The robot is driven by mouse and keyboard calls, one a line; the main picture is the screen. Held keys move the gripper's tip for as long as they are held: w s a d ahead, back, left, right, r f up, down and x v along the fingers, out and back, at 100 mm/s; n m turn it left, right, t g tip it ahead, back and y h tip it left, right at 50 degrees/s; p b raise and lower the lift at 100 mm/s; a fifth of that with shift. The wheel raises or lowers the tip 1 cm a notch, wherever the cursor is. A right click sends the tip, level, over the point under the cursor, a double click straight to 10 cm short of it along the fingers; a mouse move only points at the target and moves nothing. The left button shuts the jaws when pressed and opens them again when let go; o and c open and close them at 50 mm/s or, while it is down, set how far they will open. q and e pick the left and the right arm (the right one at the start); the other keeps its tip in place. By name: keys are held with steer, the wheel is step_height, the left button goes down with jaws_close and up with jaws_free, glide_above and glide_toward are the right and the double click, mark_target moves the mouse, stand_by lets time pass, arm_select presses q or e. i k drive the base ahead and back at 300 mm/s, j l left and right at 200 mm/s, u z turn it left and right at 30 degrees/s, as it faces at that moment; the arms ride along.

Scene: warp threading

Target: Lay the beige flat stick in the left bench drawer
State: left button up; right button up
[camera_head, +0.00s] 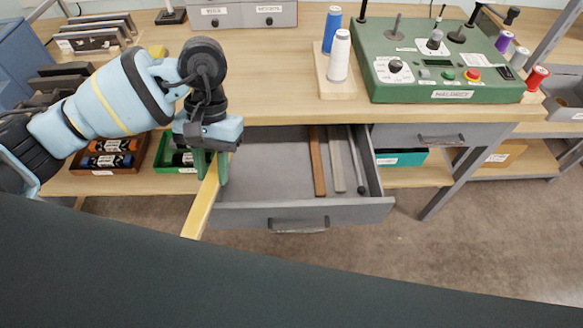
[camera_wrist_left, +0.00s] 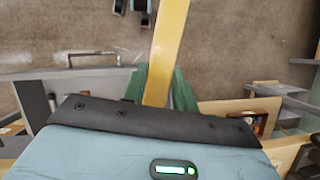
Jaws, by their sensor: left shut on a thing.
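My left gripper (camera_head: 210,170) has green fingers shut on the beige flat stick (camera_head: 198,212), which looks yellowish. The stick slants down toward the bottom of the head view, where a dark shape cuts off its lower end. In the left wrist view the stick (camera_wrist_left: 170,40) runs away from between the green fingers (camera_wrist_left: 160,88). The left bench drawer (camera_head: 265,180) is pulled open, and the gripper is at its left side. In it lie a brown flat stick (camera_head: 317,165), a pale grey-beige flat stick (camera_head: 336,160) and a thin grey rod (camera_head: 355,165). My right gripper is not in view.
The drawer's left half is bare. Left of it, on the lower shelf, are a brown bin (camera_head: 130,160) and a green bin (camera_head: 162,165) with spools. On the benchtop stand a blue and a white spool (camera_head: 339,58) and a green control box (camera_head: 440,92). Another drawer (camera_head: 415,135) is shut.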

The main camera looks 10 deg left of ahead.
mark_target(261, 163)
steer(key=u, duration=1.2)
steer(key=i+l, duration=0.1)
steer(key=l, duration=1.1)
steer(key=i+l, duration=0.15)
steer(key=l, duration=0.45)
steer(key=i+l, duration=0.1)
steer(key=l, duration=0.5)
